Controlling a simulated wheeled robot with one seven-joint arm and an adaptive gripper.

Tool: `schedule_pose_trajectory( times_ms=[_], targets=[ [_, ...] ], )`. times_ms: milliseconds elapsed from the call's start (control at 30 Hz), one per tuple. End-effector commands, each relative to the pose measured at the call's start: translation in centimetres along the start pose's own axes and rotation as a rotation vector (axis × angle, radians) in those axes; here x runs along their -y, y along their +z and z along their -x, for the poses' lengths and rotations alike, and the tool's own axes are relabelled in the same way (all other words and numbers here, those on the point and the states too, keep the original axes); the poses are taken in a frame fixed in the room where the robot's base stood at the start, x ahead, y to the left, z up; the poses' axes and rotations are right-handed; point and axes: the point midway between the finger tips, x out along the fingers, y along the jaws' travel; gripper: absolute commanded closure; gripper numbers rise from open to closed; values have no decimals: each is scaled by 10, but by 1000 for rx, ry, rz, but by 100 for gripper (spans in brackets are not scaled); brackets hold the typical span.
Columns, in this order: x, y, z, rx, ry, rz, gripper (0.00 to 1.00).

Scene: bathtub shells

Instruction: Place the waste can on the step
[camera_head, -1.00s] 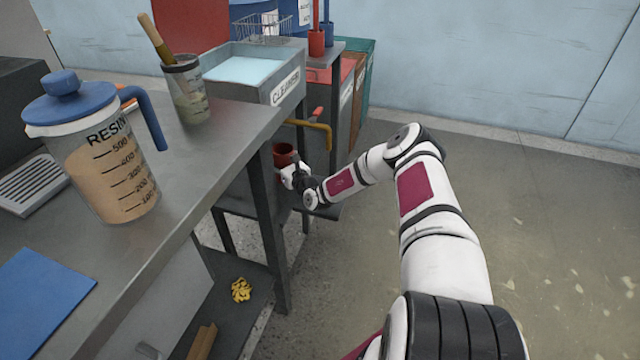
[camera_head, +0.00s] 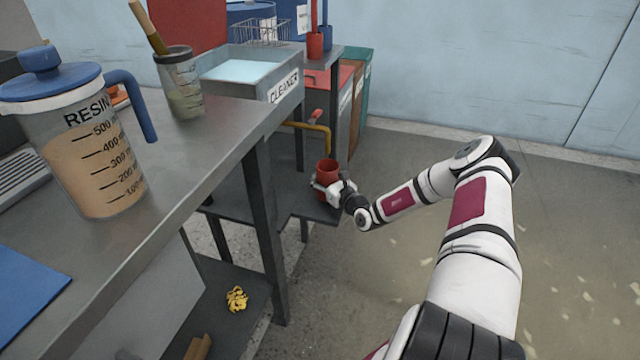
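A small red can (camera_head: 327,170), which I take to be the waste can, is upright at the end of my arm. My gripper (camera_head: 325,187) is closed around its side, with its white fingers partly in front of it. The can is above the front right corner of a low dark grey platform (camera_head: 300,207), which may be the step. I cannot tell whether the can's bottom touches the platform.
A steel worktop (camera_head: 205,150) with a resin jug (camera_head: 95,150) and a brush cup (camera_head: 180,85) stands at left. A cleaner basin (camera_head: 255,75) and yellow pipe (camera_head: 318,128) are behind the can. Open floor (camera_head: 570,240) lies right.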

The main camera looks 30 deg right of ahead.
Motion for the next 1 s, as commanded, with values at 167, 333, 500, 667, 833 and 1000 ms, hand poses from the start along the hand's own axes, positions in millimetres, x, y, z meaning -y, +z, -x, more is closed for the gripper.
schedule_pose_trajectory(
  times_ms=[167,333,500,667,833,1000],
  targets=[
    [-1,-24,0,-1,0,-2,100],
    [-1,-22,0,0,1,-1,100],
    [-1,-25,0,-1,1,-1,100],
    [-1,-26,0,-1,1,-1,28],
    [-1,-26,0,-1,1,-1,18],
    [-1,-26,0,-1,1,-1,18]
  ],
)
